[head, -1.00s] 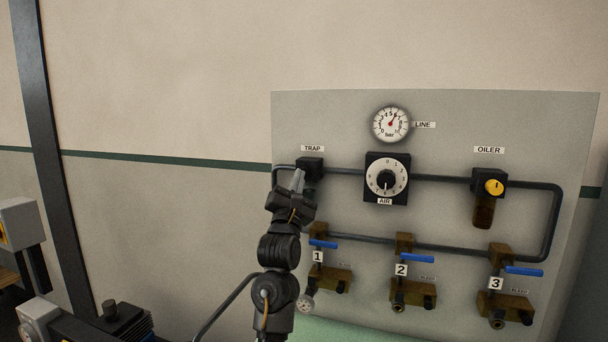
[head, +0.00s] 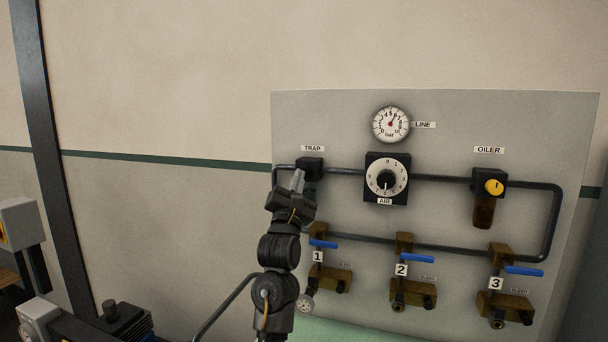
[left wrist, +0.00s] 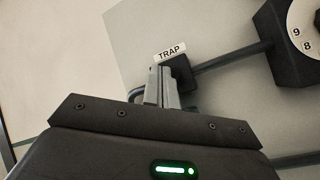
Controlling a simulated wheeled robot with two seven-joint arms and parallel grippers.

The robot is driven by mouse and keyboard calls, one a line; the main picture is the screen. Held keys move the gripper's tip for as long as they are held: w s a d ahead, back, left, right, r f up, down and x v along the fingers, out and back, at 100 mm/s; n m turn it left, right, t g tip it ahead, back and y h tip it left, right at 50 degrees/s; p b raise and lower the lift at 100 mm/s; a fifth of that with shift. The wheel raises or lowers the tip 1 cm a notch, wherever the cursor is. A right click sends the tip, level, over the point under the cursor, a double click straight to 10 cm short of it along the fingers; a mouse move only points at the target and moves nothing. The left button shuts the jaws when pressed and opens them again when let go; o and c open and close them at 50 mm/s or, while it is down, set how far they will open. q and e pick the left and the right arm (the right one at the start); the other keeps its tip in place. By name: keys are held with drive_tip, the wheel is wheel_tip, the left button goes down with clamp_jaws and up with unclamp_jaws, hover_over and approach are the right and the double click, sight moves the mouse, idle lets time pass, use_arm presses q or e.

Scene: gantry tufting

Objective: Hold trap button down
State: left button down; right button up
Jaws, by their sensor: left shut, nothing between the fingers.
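The trap (head: 311,168) is a black block on the pipe at the panel's upper left, under a TRAP label (head: 312,148). It also shows in the left wrist view (left wrist: 181,72), partly behind my fingers. My left gripper (head: 298,180) is shut and empty, its fingertips at the lower left of the trap block. In the left wrist view the fingers (left wrist: 160,88) overlap the block's left side. The trap button itself is hidden, and I cannot tell whether the fingertips touch it. My right gripper is not in view.
The panel (head: 450,110) carries a LINE gauge (head: 391,124), an AIR dial (head: 386,177), an oiler (head: 488,187) with a yellow knob, and three blue-handled valves, such as valve 2 (head: 417,258). A dark post (head: 50,150) stands at the left. The wall between post and panel is clear.

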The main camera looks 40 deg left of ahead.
use_arm(q)
drive_tip(key=shift+w+a, duration=0.1)
drive_tip(key=shift+w, duration=0.1)
drive_tip(key=shift+w, duration=0.25)
drive_tip(key=shift+w+a, duration=0.25)
drive_tip(key=shift+w, duration=0.2)
idle(0.7)
drive_tip(key=shift+s, duration=0.1)
idle(2.0)
drive_tip(key=shift+s+d, duration=0.35)
drive_tip(key=shift+s, duration=0.4)
drive_tip(key=shift+s+d+p, duration=0.15)
drive_tip(key=shift+s+d, duration=0.1)
drive_tip(key=shift+s, duration=0.55)
drive_tip(key=shift+s+d+p, duration=0.1)
drive_tip(key=shift+s+d, duration=0.2)
drive_tip(key=shift+s, duration=0.5)
drive_tip(key=shift+s+d+p, duration=0.15)
drive_tip(key=shift+s+d, duration=0.1)
drive_tip(key=shift+s, duration=0.55)
drive_tip(key=shift+w, duration=0.1)
